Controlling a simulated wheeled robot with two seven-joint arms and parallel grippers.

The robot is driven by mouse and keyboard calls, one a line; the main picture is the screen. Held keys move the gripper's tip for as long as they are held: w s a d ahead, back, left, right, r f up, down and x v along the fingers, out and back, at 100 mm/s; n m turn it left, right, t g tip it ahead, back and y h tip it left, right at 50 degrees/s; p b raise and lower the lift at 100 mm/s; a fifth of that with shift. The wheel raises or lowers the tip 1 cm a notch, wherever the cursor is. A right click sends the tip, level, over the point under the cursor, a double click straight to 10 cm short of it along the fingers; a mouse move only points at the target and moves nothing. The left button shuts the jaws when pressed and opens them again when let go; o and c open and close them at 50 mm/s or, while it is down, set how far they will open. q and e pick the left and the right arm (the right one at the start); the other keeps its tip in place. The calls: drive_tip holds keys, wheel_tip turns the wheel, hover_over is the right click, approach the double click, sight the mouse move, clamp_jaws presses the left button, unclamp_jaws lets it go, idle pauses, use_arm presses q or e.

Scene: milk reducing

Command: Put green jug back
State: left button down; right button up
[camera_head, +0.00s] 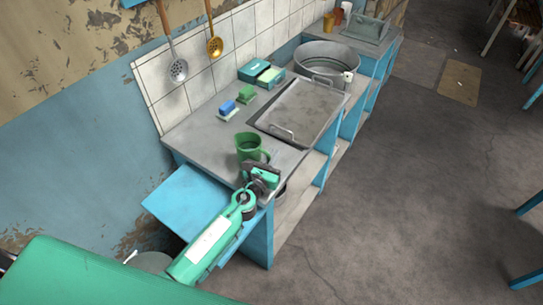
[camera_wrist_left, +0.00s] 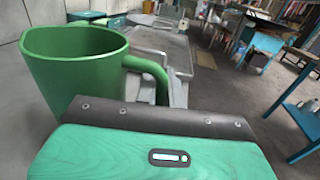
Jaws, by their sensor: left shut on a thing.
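The green jug (camera_head: 249,146) stands upright at the near end of the grey counter (camera_head: 205,127), its handle turned toward my arm. My left gripper (camera_head: 263,166) is at the jug's handle side and shut on it. In the left wrist view the jug (camera_wrist_left: 70,65) fills the left side, its open rim up and its handle reaching right behind my gripper's dark edge. Whether the jug's base touches the counter is hard to tell. My right gripper is not in view.
Behind the jug are a metal tray (camera_head: 301,108) with handles, blue and green sponges (camera_head: 227,107), a teal box (camera_head: 254,70) and a large metal pot (camera_head: 325,61). A blue side shelf (camera_head: 185,200) adjoins the counter's near end. Ladles (camera_head: 178,70) hang on the wall.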

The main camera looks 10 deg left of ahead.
use_arm(q)
drive_tip(key=c, duration=1.5)
unclamp_jaws()
drive_tip(key=shift+r, duration=0.15)
drive_tip(key=s, duration=0.3)
drive_tip(key=s+a, duration=0.1)
drive_tip(key=s, duration=0.3)
drive_tip(key=s+b, duration=0.1)
drive_tip(key=s, duration=0.2)
drive_tip(key=shift+s+a, duration=0.25)
drive_tip(key=shift+a, duration=0.1)
drive_tip(key=shift+s+a, duration=0.1)
drive_tip(key=shift+s, duration=0.6)
